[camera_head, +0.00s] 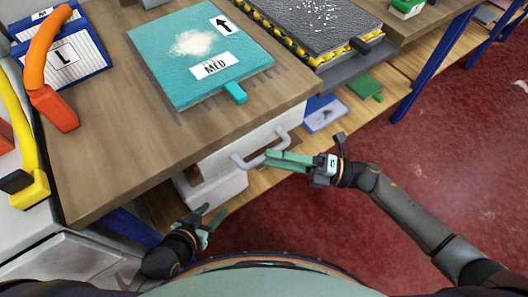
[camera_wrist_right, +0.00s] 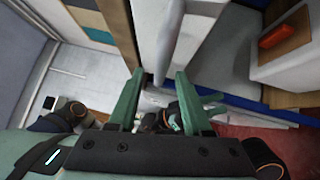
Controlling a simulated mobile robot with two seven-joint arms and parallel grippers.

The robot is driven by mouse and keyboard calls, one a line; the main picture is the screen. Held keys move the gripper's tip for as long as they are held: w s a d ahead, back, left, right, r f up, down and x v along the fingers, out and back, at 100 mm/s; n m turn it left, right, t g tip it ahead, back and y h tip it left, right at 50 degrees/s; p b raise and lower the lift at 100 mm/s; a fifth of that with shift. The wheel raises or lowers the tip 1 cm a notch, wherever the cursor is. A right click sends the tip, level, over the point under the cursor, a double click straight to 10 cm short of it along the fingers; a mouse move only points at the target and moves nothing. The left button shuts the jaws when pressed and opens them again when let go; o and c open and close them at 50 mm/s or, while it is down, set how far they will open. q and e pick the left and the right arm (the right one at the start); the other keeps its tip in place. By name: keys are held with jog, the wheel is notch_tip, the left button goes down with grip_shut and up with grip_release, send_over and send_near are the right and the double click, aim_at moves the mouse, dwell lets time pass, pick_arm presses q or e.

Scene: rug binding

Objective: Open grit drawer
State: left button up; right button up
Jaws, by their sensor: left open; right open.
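The white drawer (camera_head: 285,125) sits under the front edge of the wooden table, with a grey bar handle (camera_head: 240,161) on its front. I cannot tell whether it is fully closed. My right gripper (camera_head: 272,160) is open at the handle, its green fingers pointing left. In the right wrist view, a pale bar (camera_wrist_right: 172,35), apparently the handle, lies ahead between the open fingertips (camera_wrist_right: 159,75); contact is unclear. My left gripper (camera_head: 208,214) is open and empty, low in front of the table; it also shows in the right wrist view (camera_wrist_right: 185,105).
On the wooden tabletop (camera_head: 110,150) lie a teal MED block (camera_head: 160,50), a black slab (camera_head: 305,25) with a yellow edge, a blue L pad (camera_head: 85,50) and an orange-handled tool (camera_head: 47,50).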

jog(key=shift+w+a+r, duration=0.1)
jog(key=shift+w+a, duration=0.05)
jog(key=shift+a, duration=0.55)
jog(key=shift+w+a+r, duration=0.1)
jog(key=shift+a, duration=0.6)
grip_shut()
dwell(0.5)
